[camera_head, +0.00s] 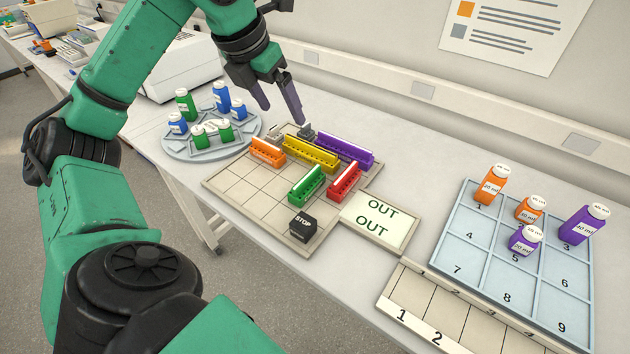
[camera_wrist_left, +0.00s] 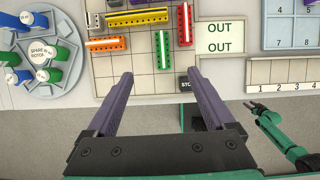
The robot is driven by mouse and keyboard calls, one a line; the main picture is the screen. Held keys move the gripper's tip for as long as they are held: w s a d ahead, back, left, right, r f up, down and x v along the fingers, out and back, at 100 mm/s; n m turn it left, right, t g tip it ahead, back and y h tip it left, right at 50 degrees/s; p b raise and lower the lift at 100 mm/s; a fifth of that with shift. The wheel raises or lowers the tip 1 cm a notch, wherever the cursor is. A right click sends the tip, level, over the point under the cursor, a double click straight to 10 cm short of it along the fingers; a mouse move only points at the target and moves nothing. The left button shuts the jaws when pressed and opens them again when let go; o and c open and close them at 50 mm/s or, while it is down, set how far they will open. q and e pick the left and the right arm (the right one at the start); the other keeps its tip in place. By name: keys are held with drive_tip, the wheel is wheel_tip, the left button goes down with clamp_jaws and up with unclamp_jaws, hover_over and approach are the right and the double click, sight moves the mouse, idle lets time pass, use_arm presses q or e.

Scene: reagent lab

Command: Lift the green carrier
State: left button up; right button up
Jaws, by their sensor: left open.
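The green carrier (camera_head: 306,185) is a long slotted block on the gridded tray (camera_head: 232,193), between the orange and red carriers. It also shows in the left wrist view (camera_wrist_left: 162,50), just beyond and between my fingertips. My left gripper (camera_head: 283,115) is open and empty, held above the back of the tray in the head view. Its two purple fingers are spread wide in the left wrist view (camera_wrist_left: 160,72) and apart from the carrier. My right gripper (camera_wrist_left: 257,110) shows small at the right of the left wrist view; its jaws are too small to read.
Orange (camera_head: 267,151), yellow (camera_head: 310,153), purple (camera_head: 345,151) and red (camera_head: 344,181) carriers stand around the green one. A black STOP block (camera_head: 302,227) and an OUT plate (camera_head: 378,221) are close. A bottle carousel (camera_head: 175,151) stands left, a numbered rack (camera_head: 484,246) right.

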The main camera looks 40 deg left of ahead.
use_arm(q)
wheel_tip(320, 180, down, 6)
drive_tip(key=b, duration=0.9)
approach(306, 177)
wheel_tip(306, 177, down, 2)
drive_tip(key=shift+w+a+f+b, duration=0.15)
drive_tip(key=shift+b, duration=0.75)
drive_tip(key=x, duration=0.8)
drive_tip(key=shift+w+f, duration=0.15)
drive_tip(key=shift+w, duration=0.3)
use_arm(e)
wheel_tip(306, 177, down, 13)
drive_tip(key=shift+s, duration=0.35)
use_arm(q)
drive_tip(key=shift+s, duration=0.1)
use_arm(e)
drive_tip(key=shift+d+f, duration=0.1)
use_arm(q)
drive_tip(key=shift+f, duration=0.25)
use_arm(e)
drive_tip(key=shift+f, duration=0.1)
use_arm(q)
clamp_jaws()
